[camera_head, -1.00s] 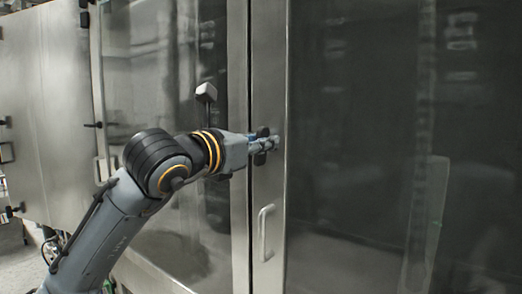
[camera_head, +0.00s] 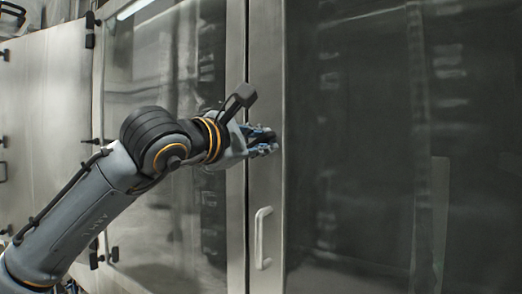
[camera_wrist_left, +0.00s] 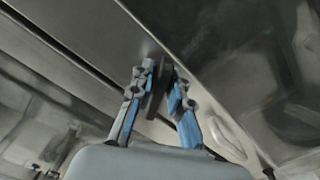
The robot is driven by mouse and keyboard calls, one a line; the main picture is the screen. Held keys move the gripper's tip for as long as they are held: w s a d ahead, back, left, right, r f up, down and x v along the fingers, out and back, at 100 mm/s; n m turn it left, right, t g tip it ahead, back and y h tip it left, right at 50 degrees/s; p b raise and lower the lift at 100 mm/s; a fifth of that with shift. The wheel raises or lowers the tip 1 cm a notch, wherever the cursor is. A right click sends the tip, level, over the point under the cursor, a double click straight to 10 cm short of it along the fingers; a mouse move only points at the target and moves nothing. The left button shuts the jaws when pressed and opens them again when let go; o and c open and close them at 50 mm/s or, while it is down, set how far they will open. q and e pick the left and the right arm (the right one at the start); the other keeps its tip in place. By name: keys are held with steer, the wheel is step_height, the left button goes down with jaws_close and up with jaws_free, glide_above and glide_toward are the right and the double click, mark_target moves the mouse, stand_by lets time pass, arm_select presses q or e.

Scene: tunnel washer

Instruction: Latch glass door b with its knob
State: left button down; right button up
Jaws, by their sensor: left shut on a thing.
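Two large glass doors in steel frames stand side by side in the head view, a right glass door (camera_head: 370,150) and a left glass door (camera_head: 150,70). I cannot tell from any label which is door b. My left gripper (camera_head: 262,140) is at the steel frame strip of the right door, above its handle. In the left wrist view, the left gripper (camera_wrist_left: 160,90) has its blue-grey fingers closed on a dark, flat knob (camera_wrist_left: 160,85), one finger on either side. The knob's far end meets the steel frame. My right gripper is not in view.
A pale bar handle (camera_head: 262,238) projects from the right door's frame just below my left gripper. Steel panels with black hinges or latches (camera_head: 90,30) stand at the left. A narrow seam (camera_head: 246,270) runs between the two door frames.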

arm_select(q)
steer(key=m, duration=0.2)
steer(key=m+b, duration=0.1)
steer(key=m, duration=0.2)
steer(key=shift+s+f+m, duration=0.1)
steer(key=shift+f+m, duration=0.2)
stand_by(0.4)
steer(key=c, duration=1.4)
jaws_free()
steer(key=shift+d, duration=0.1)
steer(key=v, duration=1.2)
